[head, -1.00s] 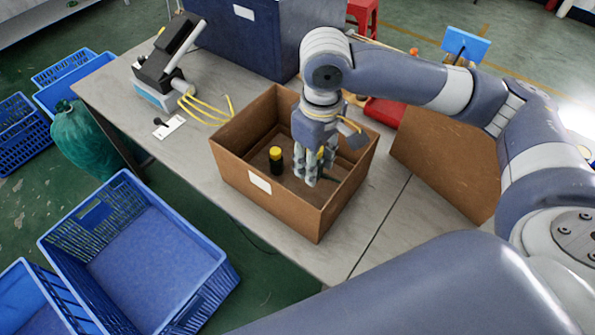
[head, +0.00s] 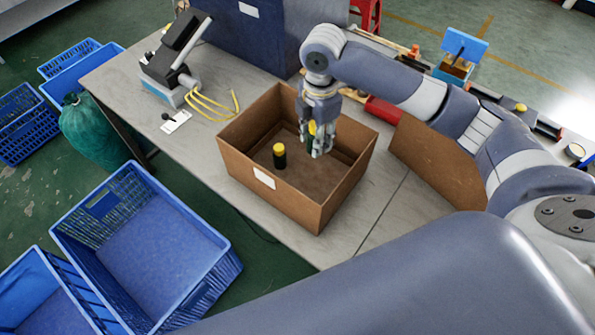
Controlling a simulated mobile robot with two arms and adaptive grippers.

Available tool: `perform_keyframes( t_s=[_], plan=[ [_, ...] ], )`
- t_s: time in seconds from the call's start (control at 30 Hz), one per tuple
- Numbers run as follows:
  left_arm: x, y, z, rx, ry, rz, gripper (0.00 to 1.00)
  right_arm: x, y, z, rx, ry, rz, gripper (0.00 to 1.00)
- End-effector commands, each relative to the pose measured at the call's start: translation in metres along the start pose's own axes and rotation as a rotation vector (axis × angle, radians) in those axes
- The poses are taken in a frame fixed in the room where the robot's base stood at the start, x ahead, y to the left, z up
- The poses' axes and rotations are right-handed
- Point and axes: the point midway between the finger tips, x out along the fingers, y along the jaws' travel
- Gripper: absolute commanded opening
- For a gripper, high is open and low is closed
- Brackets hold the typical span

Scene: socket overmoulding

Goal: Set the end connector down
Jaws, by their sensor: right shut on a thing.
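My right gripper (head: 319,152) points down inside the open brown cardboard box (head: 262,180) on the table. It is shut on a yellow and dark end connector (head: 312,128), which is mostly hidden by the fingers. I cannot tell whether the held connector touches the box floor. Another connector, black with a yellow top (head: 279,157), stands upright on the box floor to the left of my gripper. My left gripper is not in view.
A grey table (head: 205,150) carries the box. Yellow cables (head: 213,103) and a black and grey device (head: 175,60) lie to its left. A dark blue cabinet (head: 265,38) stands behind. A brown board (head: 437,165) is at right. Blue crates (head: 150,240) stand at lower left.

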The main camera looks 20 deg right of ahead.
Motion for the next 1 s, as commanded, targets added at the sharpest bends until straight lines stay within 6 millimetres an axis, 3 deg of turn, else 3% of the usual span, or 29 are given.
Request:
perform_keyframes(
  t_s=[0.03,0.3,0.47,0.73,1.0],
  plan=[
    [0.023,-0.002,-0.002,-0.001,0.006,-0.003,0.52,0.029,-0.001,0.000,-0.018,0.002,-0.005,0.05],
    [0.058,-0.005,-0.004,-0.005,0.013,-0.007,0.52,0.083,0.000,0.002,-0.051,0.000,-0.004,0.05],
    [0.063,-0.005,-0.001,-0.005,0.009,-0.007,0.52,0.095,0.000,0.002,-0.053,-0.001,-0.004,0.05],
    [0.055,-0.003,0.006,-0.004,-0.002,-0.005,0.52,0.140,-0.001,0.002,-0.052,-0.001,-0.006,0.05],
    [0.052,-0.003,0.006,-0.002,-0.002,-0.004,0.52,0.164,-0.001,0.002,-0.054,-0.002,-0.005,0.05]
  ],
)
